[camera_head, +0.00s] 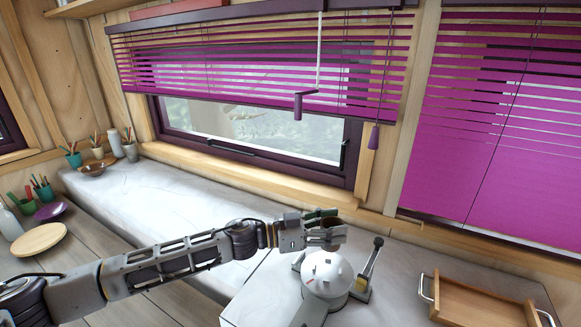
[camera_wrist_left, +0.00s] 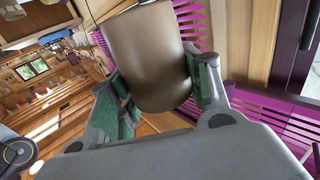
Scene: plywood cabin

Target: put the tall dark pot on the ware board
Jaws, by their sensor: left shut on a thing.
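My left gripper (camera_head: 325,228) reaches in from the left and is shut on a brown, smooth-sided pot (camera_wrist_left: 148,55), which shows large between its green-padded fingers in the left wrist view. In the head view the fingers hide most of the pot. The gripper is above a white round-topped device. A round pale wooden board (camera_head: 38,239) lies at far left, and a wooden tray (camera_head: 480,300) with metal handles lies at lower right. I cannot tell which of these is the ware board. My right gripper is not in view.
The white device (camera_head: 327,273) has an upright lever (camera_head: 371,264) beside it. Pencil cups, a bowl (camera_head: 91,169) and a purple dish (camera_head: 50,211) stand at left. The grey counter (camera_head: 165,205) under the window is clear in the middle. Purple blinds hang behind.

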